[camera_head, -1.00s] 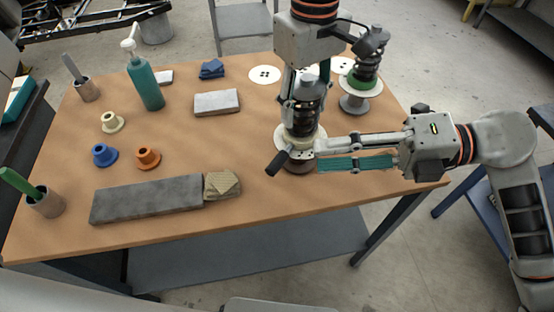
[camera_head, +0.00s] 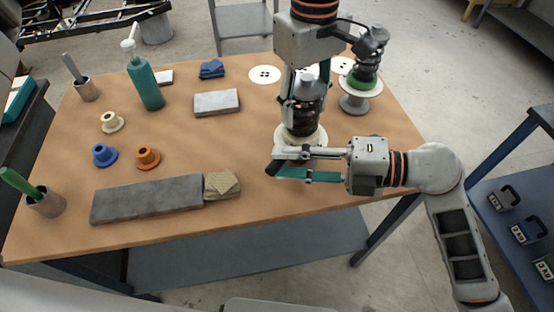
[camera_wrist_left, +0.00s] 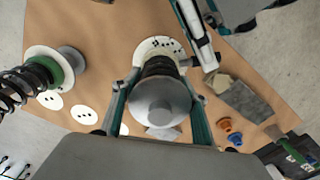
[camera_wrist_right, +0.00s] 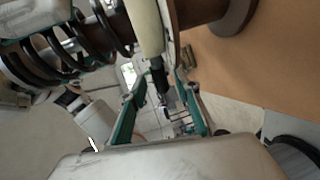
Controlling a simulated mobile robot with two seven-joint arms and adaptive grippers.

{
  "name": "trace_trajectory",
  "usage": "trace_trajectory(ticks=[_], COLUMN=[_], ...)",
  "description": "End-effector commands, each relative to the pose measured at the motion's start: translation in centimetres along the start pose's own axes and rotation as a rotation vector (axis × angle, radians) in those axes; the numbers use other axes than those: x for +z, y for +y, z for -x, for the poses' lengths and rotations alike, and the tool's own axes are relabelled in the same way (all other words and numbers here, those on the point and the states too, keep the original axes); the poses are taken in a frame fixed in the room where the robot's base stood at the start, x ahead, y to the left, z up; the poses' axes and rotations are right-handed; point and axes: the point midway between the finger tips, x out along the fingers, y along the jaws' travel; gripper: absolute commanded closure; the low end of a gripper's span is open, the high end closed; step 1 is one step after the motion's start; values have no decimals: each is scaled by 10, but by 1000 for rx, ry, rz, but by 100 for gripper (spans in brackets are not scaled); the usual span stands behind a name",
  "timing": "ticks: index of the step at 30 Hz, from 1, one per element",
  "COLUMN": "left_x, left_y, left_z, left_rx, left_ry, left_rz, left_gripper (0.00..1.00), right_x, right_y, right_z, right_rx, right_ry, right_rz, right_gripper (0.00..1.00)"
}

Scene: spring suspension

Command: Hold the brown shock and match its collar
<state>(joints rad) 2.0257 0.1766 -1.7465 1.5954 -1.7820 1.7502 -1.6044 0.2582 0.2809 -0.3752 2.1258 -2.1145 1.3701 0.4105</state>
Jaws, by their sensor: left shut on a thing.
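The brown shock (camera_head: 307,117) stands upright near the table's right front, with a dark spring and grey cap; its cap shows in the left wrist view (camera_wrist_left: 160,100). My left gripper (camera_head: 305,92) is shut around its upper part from above. A pale disc (camera_head: 318,138) surrounds it below the spring. A lever with a pale rod (camera_wrist_right: 149,25) and dark grip (camera_head: 272,167) sticks out near the disc. My right gripper (camera_head: 277,163) is open, its fingers apart around the lever. Cream (camera_head: 112,122), blue (camera_head: 104,155) and orange (camera_head: 147,158) collars stand on the table's left.
A second shock with a green collar (camera_head: 362,83) stands at the back right. White dotted discs (camera_head: 265,75) lie at the back.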

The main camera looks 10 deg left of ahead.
Motion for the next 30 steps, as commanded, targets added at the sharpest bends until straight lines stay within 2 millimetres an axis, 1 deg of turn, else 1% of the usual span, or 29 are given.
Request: trace_trajectory(ticks=[1, 3, 6, 10, 17, 18, 20, 21, 30], left_x=[0, 0, 0, 0, 0, 0, 0, 0, 0], left_y=[0, 0, 0, 0, 0, 0, 0, 0, 0], left_z=[0, 0, 0, 0, 0, 0, 0, 0, 0], left_rx=[0, 0, 0, 0, 0, 0, 0, 0, 0], left_ry=[1, 1, 1, 1, 1, 1, 1, 1, 1], left_rz=[1, 1, 1, 1, 1, 1, 1, 1, 1], left_gripper=[82, 82, 82, 82, 82, 82, 82, 82, 82], right_x=[0, 0, 0, 0, 0, 0, 0, 0, 0], right_y=[1, 0, 0, 0, 0, 0, 0, 0, -1], right_z=[-7, -15, -22, -25, -26, -25, -25, -25, -24], right_rx=[3, 1, 1, 0, -1, -1, -1, -1, -3], right_ry=[1, 0, 0, -1, -1, -1, -1, -1, 13], right_rz=[-2, -2, -1, -1, 0, 0, 0, 0, 4], right_gripper=[68, 68, 68, 68, 68, 79, 94, 100, 100])
